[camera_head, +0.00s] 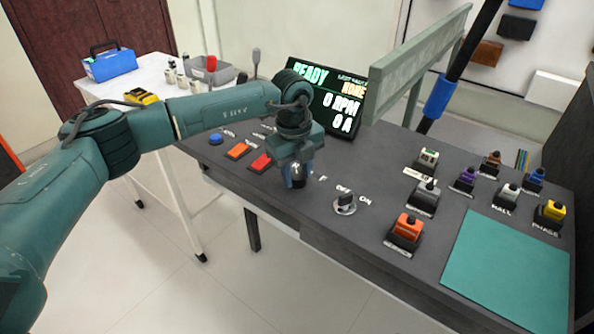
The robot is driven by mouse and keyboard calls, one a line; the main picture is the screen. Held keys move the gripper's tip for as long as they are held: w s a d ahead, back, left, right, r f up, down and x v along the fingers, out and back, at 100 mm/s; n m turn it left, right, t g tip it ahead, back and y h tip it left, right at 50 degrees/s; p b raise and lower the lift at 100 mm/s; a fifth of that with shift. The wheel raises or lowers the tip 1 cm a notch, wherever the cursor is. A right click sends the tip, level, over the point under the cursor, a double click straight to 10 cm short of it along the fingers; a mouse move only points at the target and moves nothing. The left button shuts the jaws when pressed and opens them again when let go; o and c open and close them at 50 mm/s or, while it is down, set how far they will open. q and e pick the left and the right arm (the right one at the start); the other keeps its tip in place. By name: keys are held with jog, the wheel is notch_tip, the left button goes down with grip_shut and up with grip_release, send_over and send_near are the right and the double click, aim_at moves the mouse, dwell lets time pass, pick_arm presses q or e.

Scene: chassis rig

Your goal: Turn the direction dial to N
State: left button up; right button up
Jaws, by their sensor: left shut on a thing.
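My left gripper (296,179) points down at the dark console top, left of the OFF/ON dial. It is shut on the direction dial, which its fingers and wrist almost wholly hide. A white letter F shows just right of the fingers. My right gripper is not in view.
The OFF/ON dial (345,203) stands close right of the gripper. Red (260,163) and orange (238,150) buttons lie to the left. A display (325,97) reading READY stands behind. Several coloured connectors and a teal mat (505,270) fill the right side.

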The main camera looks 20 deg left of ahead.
aim_at(293, 174)
pick_arm(q)
jog(key=m, duration=0.3)
jog(key=shift+m, duration=0.3)
jog(key=m+b, duration=0.1)
jog(key=m, duration=0.3)
jog(key=shift+m, duration=0.4)
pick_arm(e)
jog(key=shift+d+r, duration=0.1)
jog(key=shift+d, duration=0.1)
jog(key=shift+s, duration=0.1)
pick_arm(q)
jog(key=o, duration=1)
notch_tip(293, 174, up, 13)
jog(key=shift+a, duration=0.45)
jog(key=shift+r, duration=0.15)
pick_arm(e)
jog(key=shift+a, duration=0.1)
